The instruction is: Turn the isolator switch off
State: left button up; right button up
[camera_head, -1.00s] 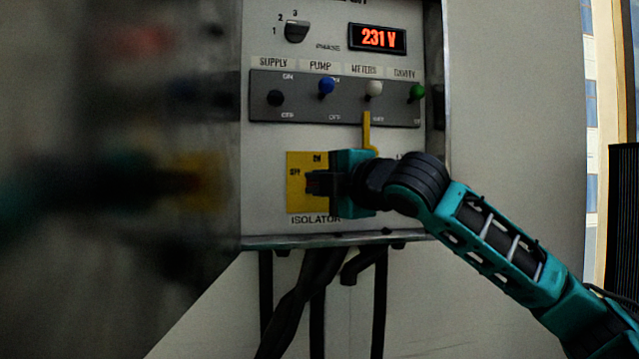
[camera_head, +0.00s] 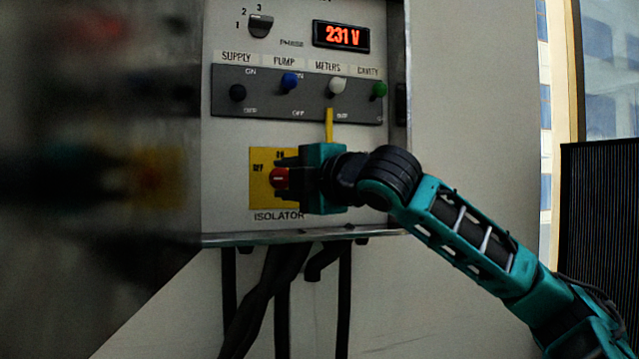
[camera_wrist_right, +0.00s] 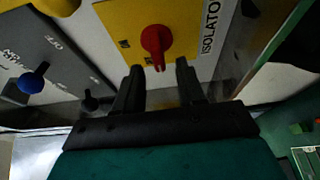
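The isolator switch is a red knob (camera_head: 279,178) on a yellow plate (camera_head: 262,200) marked ON and OFF, low on the panel. Its setting is hard to read in the head view. In the right wrist view the red knob (camera_wrist_right: 155,41) is just ahead of the fingertips, its handle end facing the gap between them. My right gripper (camera_head: 285,176) comes in from the right in front of the plate and partly hides it. In the wrist view my right gripper (camera_wrist_right: 160,70) is open, with nothing between its fingers. My left gripper does not show.
Above is a grey strip (camera_head: 260,97) with several toggles, and a yellow lever (camera_head: 329,123) hangs near my gripper. A phase knob (camera_head: 261,26) and a 231 V display (camera_head: 341,36) are higher. Black cables (camera_head: 265,290) hang below. A blurred glossy surface (camera_head: 100,190) stands at left.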

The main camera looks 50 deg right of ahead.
jog(key=s+a+b, duration=0.1)
jog(key=s+b, duration=0.3)
jog(key=s, duration=0.7)
jog(key=shift+a+b, duration=0.15)
jog(key=shift+b, duration=0.25)
jog(key=shift+w, duration=0.1)
